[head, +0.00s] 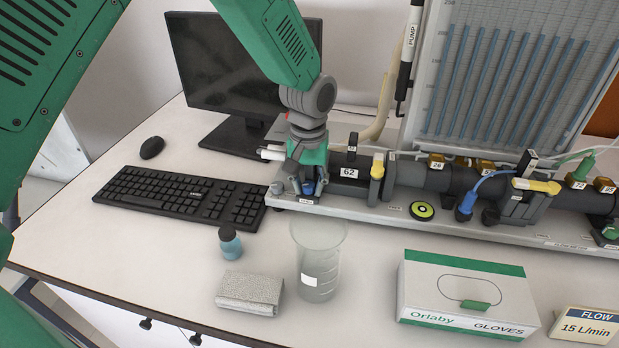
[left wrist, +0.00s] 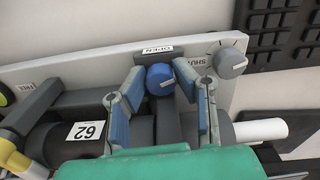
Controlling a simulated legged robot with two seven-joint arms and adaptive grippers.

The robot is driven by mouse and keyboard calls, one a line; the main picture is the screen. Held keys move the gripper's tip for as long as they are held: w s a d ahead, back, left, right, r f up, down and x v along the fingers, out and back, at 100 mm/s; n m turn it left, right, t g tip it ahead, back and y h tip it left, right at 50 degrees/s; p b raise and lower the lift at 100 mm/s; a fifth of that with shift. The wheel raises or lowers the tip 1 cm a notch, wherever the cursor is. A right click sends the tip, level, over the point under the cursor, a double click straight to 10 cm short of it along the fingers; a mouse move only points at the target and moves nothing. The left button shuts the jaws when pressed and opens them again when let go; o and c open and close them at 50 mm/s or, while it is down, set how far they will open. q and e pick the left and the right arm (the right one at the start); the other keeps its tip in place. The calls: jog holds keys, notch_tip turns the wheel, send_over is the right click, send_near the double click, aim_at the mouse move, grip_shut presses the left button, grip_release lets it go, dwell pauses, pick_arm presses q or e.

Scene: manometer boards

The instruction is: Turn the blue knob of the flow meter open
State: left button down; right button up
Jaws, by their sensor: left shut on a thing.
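In the head view my left gripper (head: 307,188) reaches down onto the left end of the flow meter (head: 348,180) and hides most of the knob. My right gripper is not in view.
A grey dial (left wrist: 229,62) sits right of the knob. A keyboard (head: 180,195) and monitor (head: 225,70) stand left of the meter. In front are a glass beaker (head: 318,265), small bottle (head: 230,243), grey cloth (head: 250,292), glove box (head: 465,300) and flow sign (head: 588,325).

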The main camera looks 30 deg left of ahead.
aim_at(309, 185)
pick_arm(q)
jog(key=shift+w+r+n+p, duration=0.2)
jog(key=shift+n+p, duration=0.4)
jog(key=shift+n, duration=0.4)
jog(key=c, duration=1.4)
grip_release()
jog(key=shift+c, duration=0.2)
jog(key=shift+o, duration=0.7)
notch_tip(309, 185, up, 12)
jog(key=shift+s+f, duration=0.1)
